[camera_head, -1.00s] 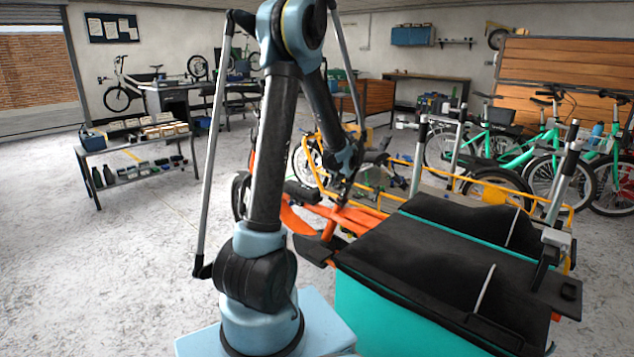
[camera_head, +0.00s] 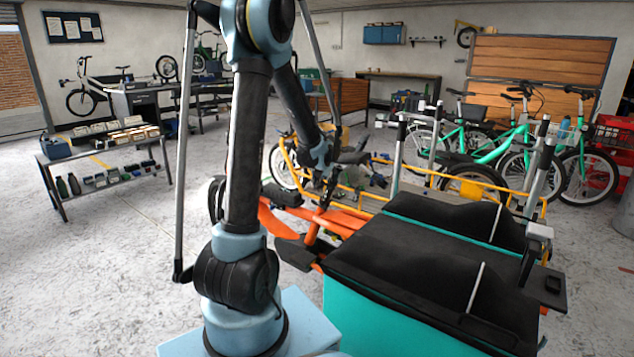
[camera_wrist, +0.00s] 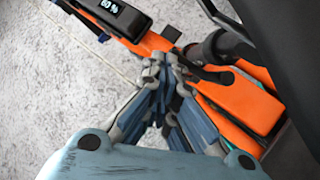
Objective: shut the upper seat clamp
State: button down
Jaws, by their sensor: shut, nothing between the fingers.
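In the wrist view my gripper (camera_wrist: 172,62) is shut and empty, with its fingertips together over the orange bike frame (camera_wrist: 245,100). A dark round post with a collar (camera_wrist: 222,46) stands just right of the fingertips. A short black lever-like piece (camera_wrist: 208,75) at its foot looks like the seat clamp and lies very close to the fingertips. I cannot tell whether they touch, or how far the lever is closed. In the head view my gripper (camera_head: 325,202) is small and dark above the orange frame (camera_head: 345,222), and the clamp cannot be made out.
A black display reading 60 % (camera_wrist: 118,14) sits on the frame. The teal cargo box with black covers (camera_head: 400,318) is close on the right. Green bikes (camera_head: 500,140) stand behind. A low shelf (camera_head: 105,155) is at left, with open floor before it.

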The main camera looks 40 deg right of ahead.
jog(key=shift+w+a, duration=0.15)
jog(key=shift+s+d+f, duration=0.1)
jog(key=shift+s+d, duration=0.15)
jog(key=shift+d, duration=0.35)
jog(key=shift+s, duration=0.1)
jog(key=s+a+r, duration=0.4)
jog(key=a+r, duration=0.4)
jog(key=r, duration=0.1)
jog(key=shift+s+r, duration=0.3)
jog(key=shift+r, duration=0.05)
